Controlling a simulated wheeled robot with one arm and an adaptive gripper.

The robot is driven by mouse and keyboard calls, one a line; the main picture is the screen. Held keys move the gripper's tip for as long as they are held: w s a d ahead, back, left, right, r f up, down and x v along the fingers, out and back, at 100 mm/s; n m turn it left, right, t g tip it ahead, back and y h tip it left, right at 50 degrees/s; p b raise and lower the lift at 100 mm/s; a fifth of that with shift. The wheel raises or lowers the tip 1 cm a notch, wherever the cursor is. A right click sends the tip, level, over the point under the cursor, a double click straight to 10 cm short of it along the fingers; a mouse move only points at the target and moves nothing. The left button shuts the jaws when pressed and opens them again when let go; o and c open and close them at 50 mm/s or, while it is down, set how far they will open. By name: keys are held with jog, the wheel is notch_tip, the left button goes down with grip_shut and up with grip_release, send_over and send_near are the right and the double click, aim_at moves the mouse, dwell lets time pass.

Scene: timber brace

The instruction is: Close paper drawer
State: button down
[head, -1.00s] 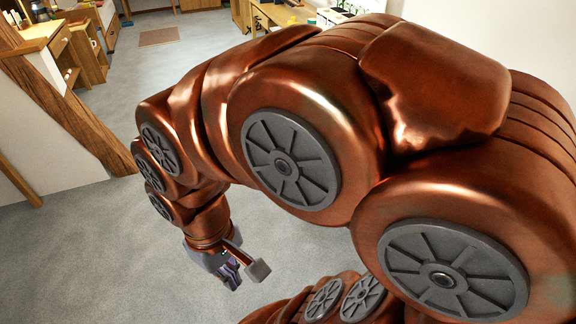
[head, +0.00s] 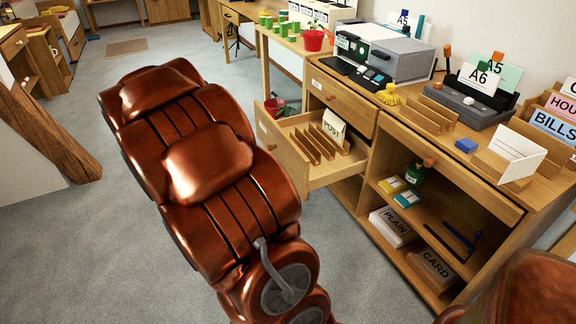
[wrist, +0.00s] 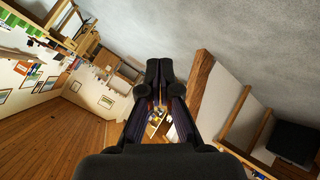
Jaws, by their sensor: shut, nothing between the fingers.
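A wooden drawer (head: 330,177) stands pulled out of the desk in the head view. It holds upright wooden dividers and a card marked POST (head: 333,127). Its front, with a round knob, faces left. I cannot tell whether this is the paper drawer. Stacks marked PLAIN (head: 391,226) and CARD (head: 437,268) lie in the open lower compartment. My gripper (wrist: 159,70) shows in the wrist view, shut and empty, with its fingertips together, pointing out over the room. In the head view it is hidden behind my arm, which is left of the drawer.
The desk top (head: 400,130) carries a printer (head: 390,57), an A6 card holder (head: 470,100) and folders marked BILLS (head: 553,125). A red pot (head: 314,40) stands on the surface behind. A timber brace (head: 45,135) slants at the left. Grey floor is clear at left.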

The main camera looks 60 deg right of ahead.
jog(key=s+d+f+g+h+b, duration=0.1)
jog(key=d+f+h+b, duration=0.2)
jog(key=d+f, duration=0.3)
jog(key=s+d+f+h+b, duration=0.1)
jog(key=d+f+h+b, duration=0.15)
jog(key=d, duration=0.55)
jog(key=n+g+h+b, duration=0.1)
jog(key=g+h+b, duration=0.35)
jog(key=b, duration=0.85)
send_near(291, 145)
jog(key=w+d+f+t+h, duration=0.1)
jog(key=d+t, duration=0.1)
jog(key=d, duration=0.2)
jog(key=shift+s+d+g+b, duration=0.15)
jog(key=shift+s+d, duration=0.05)
jog(key=shift+d, duration=0.25)
jog(key=shift+s+d+g+b, duration=0.1)
jog(key=shift+s+d+b, duration=0.1)
jog(key=shift+d, duration=0.3)
jog(key=shift+r, duration=0.1)
jog(key=shift+d+n+p, duration=0.15)
jog(key=shift+n+p, duration=0.15)
